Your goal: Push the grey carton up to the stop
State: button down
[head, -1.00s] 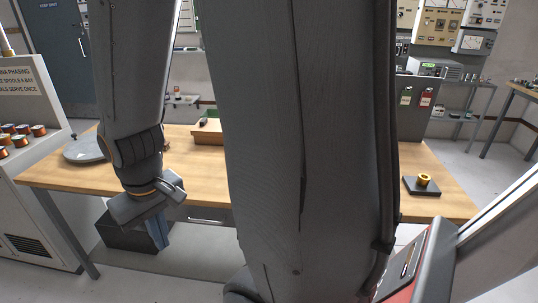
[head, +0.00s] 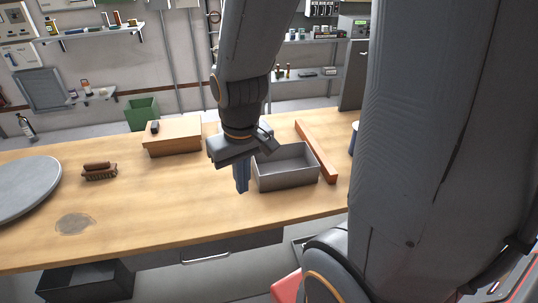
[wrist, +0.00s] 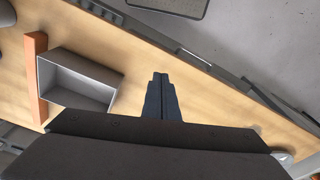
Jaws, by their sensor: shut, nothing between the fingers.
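The grey carton (head: 287,180) is an open-topped box on the wooden table, right of my gripper in the head view. It also shows in the wrist view (wrist: 82,90), left of the fingers. The stop is a long orange-brown wooden bar (head: 316,151) lying just beyond the carton's right side; in the wrist view the bar (wrist: 36,85) is at the carton's far left. Any gap between them looks small. My gripper (head: 242,186) is shut and empty, pointing down, left of the carton's near left corner. In the wrist view its fingers (wrist: 160,98) are together and apart from the carton.
On the table (head: 160,215) are a wooden box (head: 172,138) with a small dark item on top, a brown brush (head: 98,171) and a grey round plate (head: 28,188). A green bin (head: 142,114) stands behind. The table left of my gripper is mostly clear.

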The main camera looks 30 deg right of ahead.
jog(key=w+d+f+n+g+b, duration=0.1)
jog(key=w+d+n, duration=0.2)
jog(key=w+n, duration=0.5)
jog(key=w+d+f+n+b, duration=0.25)
jog(key=w+n, duration=0.35)
jog(key=w, duration=0.4)
jog(key=f, duration=0.2)
jog(key=f+p, duration=0.1)
jog(key=f, duration=0.2)
jog(key=f+p, duration=0.1)
jog(key=f, duration=0.1)
jog(key=shift+s+d+f, duration=0.25)
jog(key=shift+d+f, duration=0.05)
jog(key=shift+f, duration=0.1)
jog(key=d+p, duration=0.2)
jog(key=d, duration=0.1)
jog(key=shift+s+f, duration=0.15)
jog(key=shift+s, duration=0.25)
jog(key=shift+s+d+f, duration=0.1)
jog(key=shift+d, duration=0.3)
jog(key=shift+s+d+p, duration=0.25)
jog(key=shift+s+d, duration=0.05)
jog(key=shift+d, duration=0.65)
jog(key=shift+s+d+p, duration=0.25)
jog(key=shift+d, duration=0.65)
